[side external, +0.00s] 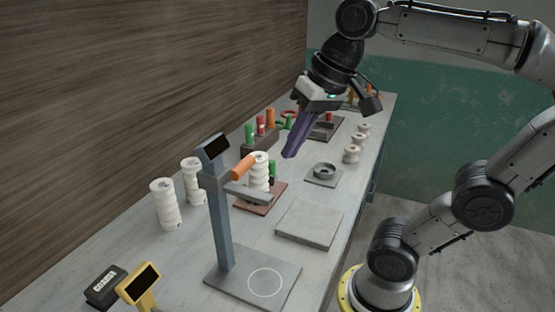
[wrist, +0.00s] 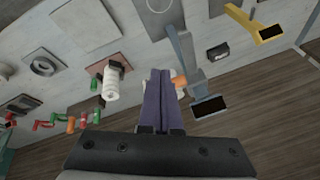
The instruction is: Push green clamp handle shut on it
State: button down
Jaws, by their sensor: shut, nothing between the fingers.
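My gripper (side external: 291,154) is shut and empty, its long purple fingers pointing down above the bench; they also show in the wrist view (wrist: 160,72). The green handle (side external: 272,168) stands upright beside a white ribbed spool (side external: 260,166) on a reddish-brown plate (side external: 243,206). In the wrist view, the green handle (wrist: 94,84) shows left of the spool (wrist: 112,84), and both are left of my fingers. My fingers look apart from the handle and spool. The clamp's jaw is too small and partly hidden, so I cannot tell whether it touches the spool.
A flat grey slab (side external: 308,224) and a ring on a plate (side external: 324,172) lie nearby. Coloured cylinders (side external: 260,125) stand behind.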

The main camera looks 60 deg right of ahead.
jog(key=w+d+r+m, duration=0.2)
jog(key=w+r+m, duration=0.15)
jog(key=w, duration=0.25)
jog(key=m+g+y, duration=0.2)
jog(key=m+g, duration=0.1)
jog(key=m, duration=0.4)
send_over(271, 172)
jog(key=w+a, duration=0.2)
jog(key=a, duration=0.3)
notch_tip(271, 172, down, 4)
jog(key=r, duration=0.1)
jog(key=s+d+f+m+y, duration=0.1)
jog(key=s+d+f+m, duration=0.1)
jog(key=d+f, duration=0.7)
jog(key=s+d+f+m+y, duration=0.1)
jog(key=s+d+f+m, duration=0.1)
jog(key=d+f, duration=0.65)
jog(key=shift+g, duration=0.4)
jog(key=x, duration=0.9)
jog(key=a, duration=0.3)
jog(key=shift+w+f, duration=0.3)
jog(key=shift+w, duration=0.05)
jog(key=shift+w+a, duration=0.15)
jog(key=shift+a, duration=0.5)
